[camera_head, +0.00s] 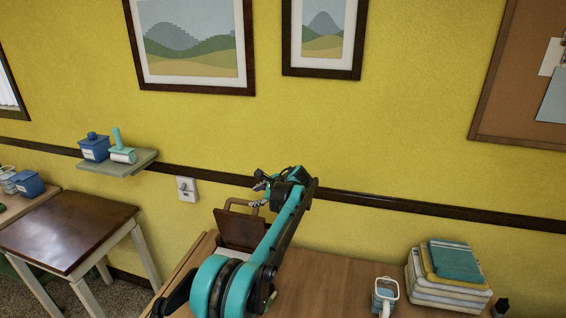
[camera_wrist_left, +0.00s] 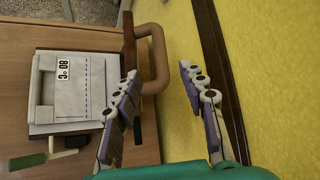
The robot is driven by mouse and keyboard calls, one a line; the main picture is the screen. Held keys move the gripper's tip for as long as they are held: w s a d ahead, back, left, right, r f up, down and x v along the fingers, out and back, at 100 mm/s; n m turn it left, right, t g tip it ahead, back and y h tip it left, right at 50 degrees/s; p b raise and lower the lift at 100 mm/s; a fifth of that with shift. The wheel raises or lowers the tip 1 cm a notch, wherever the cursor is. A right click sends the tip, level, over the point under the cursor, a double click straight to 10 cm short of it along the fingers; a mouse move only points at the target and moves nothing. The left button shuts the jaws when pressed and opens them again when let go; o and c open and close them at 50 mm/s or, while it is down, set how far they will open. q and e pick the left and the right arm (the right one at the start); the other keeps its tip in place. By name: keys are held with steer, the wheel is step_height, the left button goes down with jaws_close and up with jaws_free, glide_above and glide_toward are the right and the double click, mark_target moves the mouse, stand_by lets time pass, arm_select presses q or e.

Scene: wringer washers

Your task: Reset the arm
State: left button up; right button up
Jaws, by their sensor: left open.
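My left arm is teal and black and reaches over the wooden table from the bottom of the head view. My left gripper (camera_head: 258,188) is at its far end, near the yellow wall. It is open and empty in the left wrist view (camera_wrist_left: 158,72), its fingers apart. A brown board-like item (camera_head: 240,232) with a loop handle (camera_head: 228,204) stands beside the gripper. In the wrist view the handle (camera_wrist_left: 157,58) shows near and beyond the fingertips; contact is not clear. My right gripper is in neither view.
A mug (camera_head: 384,298) and stacked cloths or books (camera_head: 445,270) stand right on the table (camera_head: 335,275). A shelf (camera_head: 118,167) holds blue and teal containers. A wall switch (camera_head: 187,189) is left of the gripper.

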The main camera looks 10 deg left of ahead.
arm_select(q)
steer(key=s+a+r+n+h+b, duration=0.15)
steer(key=s+n+h+b, duration=0.4)
steer(key=s, duration=1.85)
steer(key=s+d+f+n+h+b, duration=0.1)
steer(key=s+f+n, duration=0.2)
steer(key=s+f, duration=0.2)
steer(key=s+d+f+n+t+h+b, duration=0.1)
steer(key=s+f+n, duration=0.3)
steer(key=s, duration=0.7)
steer(key=s+d+f+n+h+b, duration=0.1)
steer(key=s+d+f+n+b, duration=0.1)
steer(key=s+f, duration=0.4)
steer(key=shift+s+d+f+n+b, duration=0.25)
steer(key=shift+s+n+b, duration=0.2)
steer(key=shift+s+n, duration=0.6)
